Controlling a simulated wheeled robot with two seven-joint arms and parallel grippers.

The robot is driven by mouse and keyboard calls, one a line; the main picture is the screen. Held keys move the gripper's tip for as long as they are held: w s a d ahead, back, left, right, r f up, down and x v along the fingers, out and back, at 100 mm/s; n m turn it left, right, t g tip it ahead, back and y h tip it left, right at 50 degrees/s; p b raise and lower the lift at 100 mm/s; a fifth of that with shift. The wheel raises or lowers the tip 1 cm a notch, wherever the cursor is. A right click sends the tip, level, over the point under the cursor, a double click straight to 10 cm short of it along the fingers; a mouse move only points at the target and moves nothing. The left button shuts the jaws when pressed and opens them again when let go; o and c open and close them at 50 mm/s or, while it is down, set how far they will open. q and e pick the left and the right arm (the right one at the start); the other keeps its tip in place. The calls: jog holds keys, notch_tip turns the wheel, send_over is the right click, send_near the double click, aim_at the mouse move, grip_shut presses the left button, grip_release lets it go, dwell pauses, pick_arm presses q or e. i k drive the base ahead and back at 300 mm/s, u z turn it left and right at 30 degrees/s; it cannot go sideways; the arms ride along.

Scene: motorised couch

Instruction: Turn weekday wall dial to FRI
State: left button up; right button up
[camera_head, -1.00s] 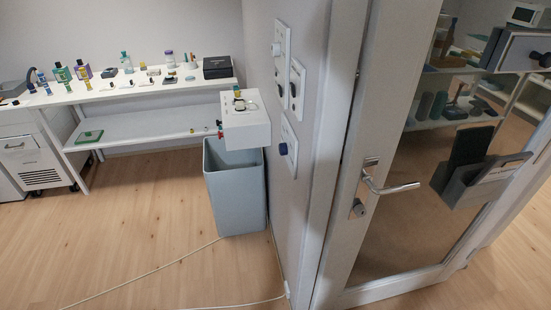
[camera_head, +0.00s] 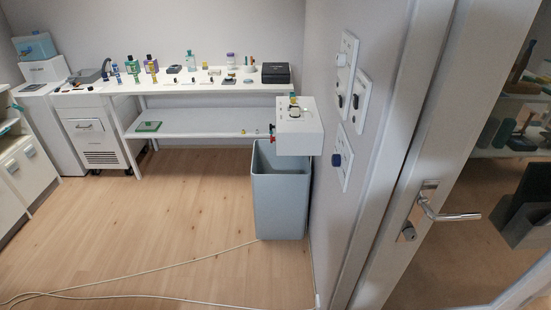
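Several white plates are on the wall left of the door frame, seen at a steep angle. The upper plate (camera_head: 347,58) has a pale round knob (camera_head: 341,60). A middle plate (camera_head: 361,101) carries dark parts. The lower plate (camera_head: 343,157) has a dark blue round knob (camera_head: 336,160). I cannot read any lettering, so I cannot tell which one is the weekday dial or where it points. Neither of my grippers is in view.
A glass door with a lever handle (camera_head: 445,214) is at the right. A grey bin (camera_head: 281,205) stands by the wall under a white box (camera_head: 299,137). A long table (camera_head: 200,88) is at the back. Cables (camera_head: 130,265) cross the otherwise open wooden floor.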

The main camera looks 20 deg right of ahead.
aim_at(336, 160)
jog(key=u, duration=0.1)
jog(key=i, duration=3.6)
jog(key=z, duration=3.4)
